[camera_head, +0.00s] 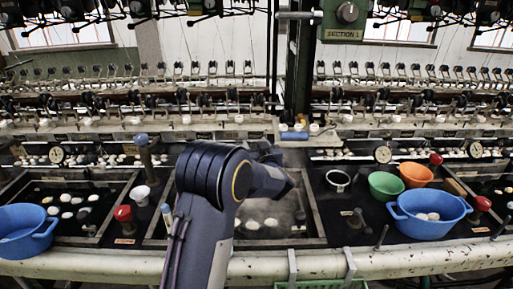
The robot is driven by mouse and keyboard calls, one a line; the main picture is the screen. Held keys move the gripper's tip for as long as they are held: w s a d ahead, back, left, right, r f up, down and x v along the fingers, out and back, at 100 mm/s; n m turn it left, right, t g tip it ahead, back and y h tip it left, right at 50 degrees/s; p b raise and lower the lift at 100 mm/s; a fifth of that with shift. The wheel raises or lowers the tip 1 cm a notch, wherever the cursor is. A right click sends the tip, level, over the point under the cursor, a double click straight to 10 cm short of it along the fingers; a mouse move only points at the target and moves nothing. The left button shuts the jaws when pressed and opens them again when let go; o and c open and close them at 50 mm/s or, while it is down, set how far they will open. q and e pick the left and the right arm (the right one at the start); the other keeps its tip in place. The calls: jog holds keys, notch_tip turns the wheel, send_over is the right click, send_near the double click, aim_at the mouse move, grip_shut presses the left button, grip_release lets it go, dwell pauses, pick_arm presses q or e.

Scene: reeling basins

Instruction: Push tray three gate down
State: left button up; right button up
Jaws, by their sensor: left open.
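My left arm comes up from the bottom middle and bends right over the middle basin. My left gripper (283,184) is small and dark at its end, open, partly lost against the basin. My right gripper is not in view. Dark sunken basins run along the bench: a left one, a middle one (314,213) partly hidden by my arm, and a right one. No tray number can be read, so I cannot tell which is tray three. No gate can be made out clearly. Red-topped knobs (122,213) and (482,203) stand beside basins.
A blue tub (26,232) is at the far left. A blue two-handled tub (430,224), a green bowl (385,187) and an orange bowl (416,173) sit at right. A pale pipe (400,262) runs along the front edge. Reeling machinery fills the back.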

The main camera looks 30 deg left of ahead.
pick_arm(q)
jog(key=s+d+r, duration=0.4)
jog(key=s+d, duration=0.1)
jog(key=s, duration=0.3)
jog(key=shift+s+r, duration=0.15)
jog(key=shift+r, duration=0.25)
